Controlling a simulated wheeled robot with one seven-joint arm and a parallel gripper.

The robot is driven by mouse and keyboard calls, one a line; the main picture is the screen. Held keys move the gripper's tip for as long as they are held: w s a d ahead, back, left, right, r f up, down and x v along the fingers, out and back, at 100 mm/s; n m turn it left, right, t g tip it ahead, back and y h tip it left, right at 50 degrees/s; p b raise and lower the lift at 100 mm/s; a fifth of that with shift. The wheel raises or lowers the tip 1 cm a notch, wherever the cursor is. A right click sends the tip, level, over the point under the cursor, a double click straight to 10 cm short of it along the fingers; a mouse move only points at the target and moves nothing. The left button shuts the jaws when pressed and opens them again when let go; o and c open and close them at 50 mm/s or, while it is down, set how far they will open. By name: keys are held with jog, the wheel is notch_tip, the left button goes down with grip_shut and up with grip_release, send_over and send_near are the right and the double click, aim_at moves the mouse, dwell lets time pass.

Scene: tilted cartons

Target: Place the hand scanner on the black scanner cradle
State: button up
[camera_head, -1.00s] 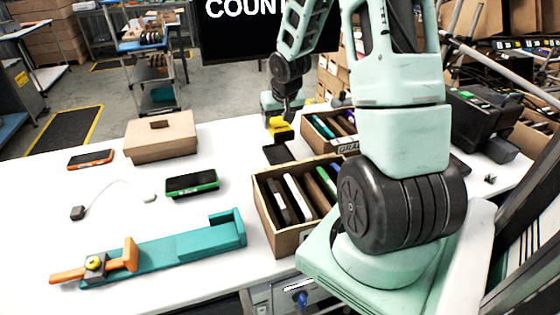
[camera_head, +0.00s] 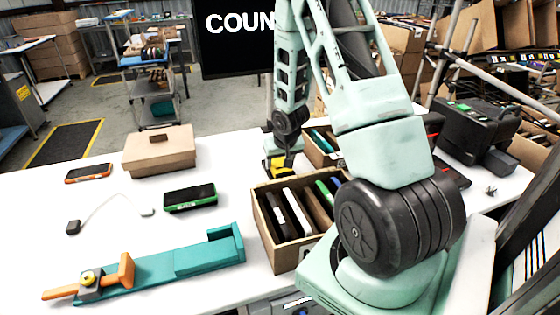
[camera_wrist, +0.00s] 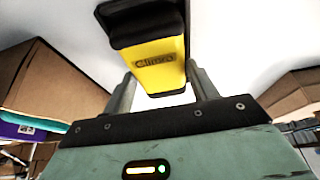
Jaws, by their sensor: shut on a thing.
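The hand scanner (camera_head: 279,167) is yellow and black. My gripper (camera_head: 281,158) is shut on it, low over the far part of the white table, behind the open carton of upright items. In the wrist view the scanner's yellow body (camera_wrist: 160,68) sits between the two fingers of my gripper (camera_wrist: 163,92), with its black part at the top of the picture. I cannot tell whether the scanner touches anything below. I cannot make out the black scanner cradle now; the gripper and scanner cover the place where a flat dark item lay earlier.
The open carton (camera_head: 284,258) stands close in front of the gripper, and another carton (camera_head: 318,152) is close at its right. A closed cardboard box (camera_head: 158,155), a green-edged device (camera_head: 190,198) and a teal fixture (camera_head: 185,262) lie to the left. Table between is clear.

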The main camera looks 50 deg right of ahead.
jog(key=shift+f, duration=0.15)
jog(key=o, duration=0.9)
